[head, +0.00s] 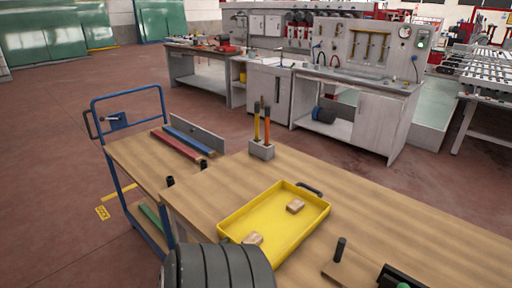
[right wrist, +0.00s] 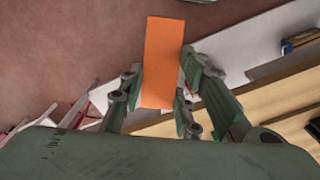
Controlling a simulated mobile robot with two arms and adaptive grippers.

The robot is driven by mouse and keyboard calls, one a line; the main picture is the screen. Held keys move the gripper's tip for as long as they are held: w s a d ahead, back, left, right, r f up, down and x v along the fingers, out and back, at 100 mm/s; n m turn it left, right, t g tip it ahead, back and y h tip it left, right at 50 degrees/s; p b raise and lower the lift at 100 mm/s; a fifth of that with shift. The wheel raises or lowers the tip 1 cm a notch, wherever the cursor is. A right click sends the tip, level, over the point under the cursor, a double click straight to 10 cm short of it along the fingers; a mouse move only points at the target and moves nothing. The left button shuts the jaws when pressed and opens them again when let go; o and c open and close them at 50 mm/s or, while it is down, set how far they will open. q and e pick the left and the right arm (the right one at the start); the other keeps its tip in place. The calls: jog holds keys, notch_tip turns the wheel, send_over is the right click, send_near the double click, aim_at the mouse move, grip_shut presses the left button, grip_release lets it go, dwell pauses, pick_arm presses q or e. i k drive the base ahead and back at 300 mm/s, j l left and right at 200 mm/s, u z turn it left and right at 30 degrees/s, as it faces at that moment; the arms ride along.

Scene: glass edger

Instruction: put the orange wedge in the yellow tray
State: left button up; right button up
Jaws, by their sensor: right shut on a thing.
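The orange wedge (right wrist: 164,60) is held in my right gripper (right wrist: 163,78), with the fingers on either side of it in the right wrist view. It sticks out past the fingertips, with floor and a blurred wooden surface behind it. The yellow tray (head: 282,244) lies on the wooden table in the head view. Two small wooden blocks are in it, one towards the right (head: 295,206) and one at the near left (head: 253,238). The orange wedge and both grippers do not show in the head view.
A grey holder (head: 262,150) with upright orange-handled tools stands behind the tray. A board with a dark peg (head: 340,250) lies to its right. A blue-framed cart (head: 128,150) adjoins on the left.

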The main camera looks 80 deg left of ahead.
aim_at(276, 223)
jog(key=j+u, duration=0.1)
jog(key=u, duration=1.6)
jog(key=i+j+u, duration=0.5)
jog(key=i+j, duration=0.2)
